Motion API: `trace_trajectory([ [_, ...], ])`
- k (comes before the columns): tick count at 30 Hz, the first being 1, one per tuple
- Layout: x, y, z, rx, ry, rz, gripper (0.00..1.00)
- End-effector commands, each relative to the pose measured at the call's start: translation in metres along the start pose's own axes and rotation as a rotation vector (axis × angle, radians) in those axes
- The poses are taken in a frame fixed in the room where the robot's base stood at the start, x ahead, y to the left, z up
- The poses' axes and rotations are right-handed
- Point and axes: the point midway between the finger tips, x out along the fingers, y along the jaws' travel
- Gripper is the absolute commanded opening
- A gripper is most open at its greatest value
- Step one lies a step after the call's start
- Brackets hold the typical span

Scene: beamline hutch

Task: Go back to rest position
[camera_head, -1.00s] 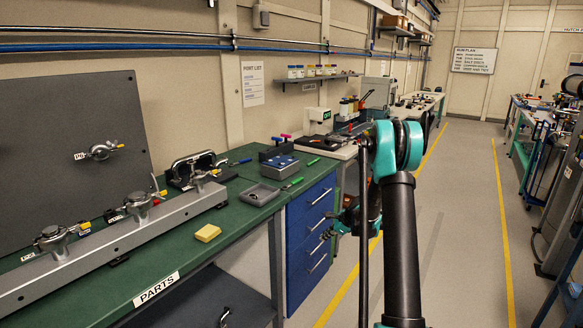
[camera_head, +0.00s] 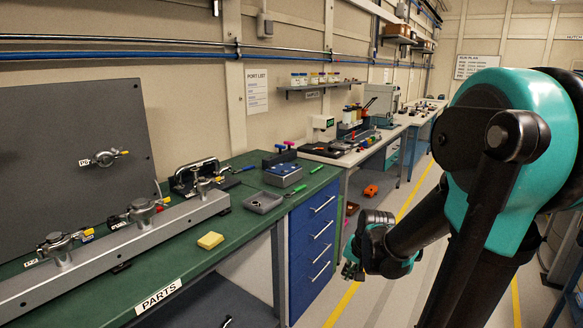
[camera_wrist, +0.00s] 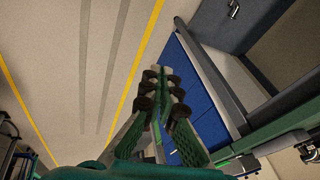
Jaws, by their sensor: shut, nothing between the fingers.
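My gripper (camera_head: 352,270) hangs over the aisle to the right of the blue drawer cabinet (camera_head: 313,240) in the head view. It is clear of the green bench (camera_head: 231,240) and holds nothing. In the wrist view my gripper (camera_wrist: 163,75) points along the floor, its two fingers together. My arm folds in large across the right of the head view and hides part of the aisle.
The green bench carries a rail with clamps (camera_head: 120,240), a yellow sponge (camera_head: 210,240), a grey tray (camera_head: 263,202) and a blue-topped box (camera_head: 284,175). An orange object (camera_head: 370,190) lies lower, beyond the cabinet. Aisle floor (camera_wrist: 75,60) with yellow lines looks free.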

Motion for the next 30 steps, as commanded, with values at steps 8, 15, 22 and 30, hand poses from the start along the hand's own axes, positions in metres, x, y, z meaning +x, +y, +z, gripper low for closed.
trace_trajectory([
  [8,-0.019,0.049,0.071,-0.343,0.027,0.087,0.00],
  [15,-0.022,0.066,0.092,-0.466,0.032,0.121,0.00],
  [22,-0.022,0.067,0.092,-0.470,0.032,0.122,0.00],
  [30,-0.022,0.067,0.092,-0.470,0.032,0.122,0.00],
])
